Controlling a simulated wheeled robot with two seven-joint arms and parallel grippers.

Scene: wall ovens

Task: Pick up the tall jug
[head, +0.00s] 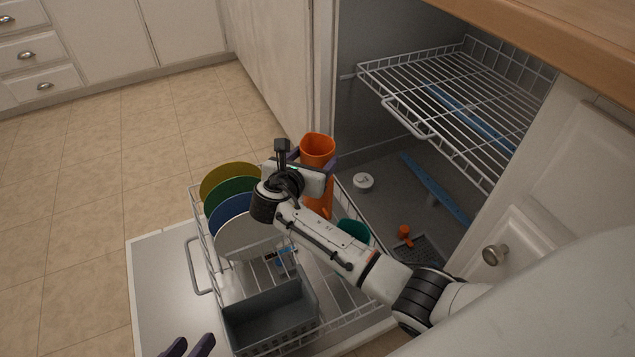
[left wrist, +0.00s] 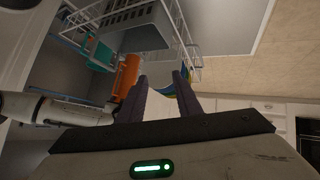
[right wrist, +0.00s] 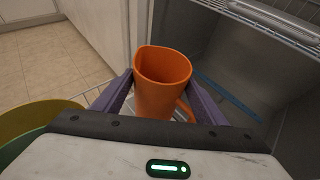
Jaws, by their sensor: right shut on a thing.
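The tall jug (head: 318,147) is orange and stands upright at the back of the pulled-out dishwasher rack (head: 196,238). In the right wrist view the jug (right wrist: 162,82) sits between the two purple fingers, its handle toward the lower right. My right gripper (head: 312,163) is shut on the jug's upper body, and my arm hides part of the jug in the head view. My left gripper (head: 190,347) shows only its fingertips at the bottom edge. In the left wrist view its fingers (left wrist: 160,85) are apart with nothing between them, and the jug (left wrist: 127,76) is beyond them.
Yellow, green, blue and white plates (head: 240,238) stand in the rack left of the jug. The upper wire rack (head: 450,90) overhangs the right side.

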